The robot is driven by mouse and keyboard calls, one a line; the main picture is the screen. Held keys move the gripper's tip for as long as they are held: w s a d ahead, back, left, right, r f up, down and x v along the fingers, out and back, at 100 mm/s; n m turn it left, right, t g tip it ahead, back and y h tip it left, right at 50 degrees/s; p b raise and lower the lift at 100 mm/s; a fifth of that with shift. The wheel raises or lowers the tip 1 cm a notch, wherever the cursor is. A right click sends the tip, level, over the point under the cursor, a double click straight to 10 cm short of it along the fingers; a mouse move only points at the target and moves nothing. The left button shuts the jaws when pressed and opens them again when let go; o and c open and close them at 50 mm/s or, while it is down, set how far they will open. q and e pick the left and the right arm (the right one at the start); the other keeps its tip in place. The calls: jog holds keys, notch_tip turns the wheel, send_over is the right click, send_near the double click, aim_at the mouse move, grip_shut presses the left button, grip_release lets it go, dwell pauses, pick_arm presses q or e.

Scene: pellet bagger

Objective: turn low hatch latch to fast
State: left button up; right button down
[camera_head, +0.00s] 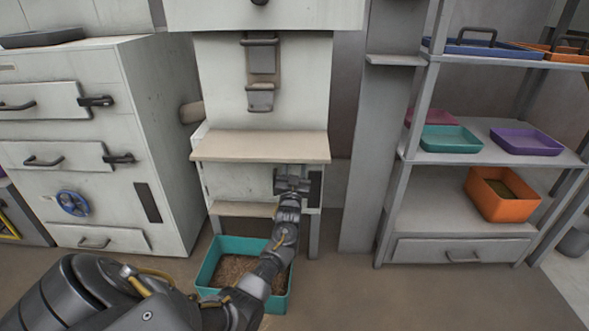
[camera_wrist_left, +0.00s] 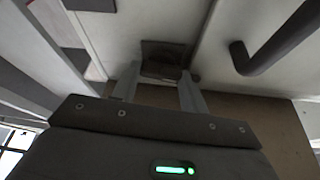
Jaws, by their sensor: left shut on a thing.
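The low hatch (camera_head: 236,182) is a pale panel under the tan ledge of the bagger in the head view. My left gripper (camera_head: 291,178) is at its right side, just below the ledge, and hides the latch there. In the left wrist view the two fingers of my left gripper (camera_wrist_left: 160,82) are closed on a small dark latch (camera_wrist_left: 162,56) mounted on the pale surface. The latch's exact angle is hard to tell, as the fingers cover part of it. My right gripper is in neither view.
A dark bar handle (camera_wrist_left: 282,38) stands out close to the right of the fingers in the wrist view. The tan ledge (camera_head: 262,147) overhangs my gripper. A teal bin (camera_head: 213,265) sits on the floor below. Shelving with trays (camera_head: 450,139) stands at right.

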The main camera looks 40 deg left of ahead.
pick_arm(q)
jog(key=shift+d+f+n+y, duration=0.15)
jog(key=shift+n+y, duration=0.15)
jog(key=shift+n, duration=0.7)
jog(key=shift+g, duration=0.4)
jog(key=shift+w+n, duration=0.1)
jog(key=shift+n, duration=0.2)
jog(key=o, duration=1)
jog(key=shift+y, duration=0.3)
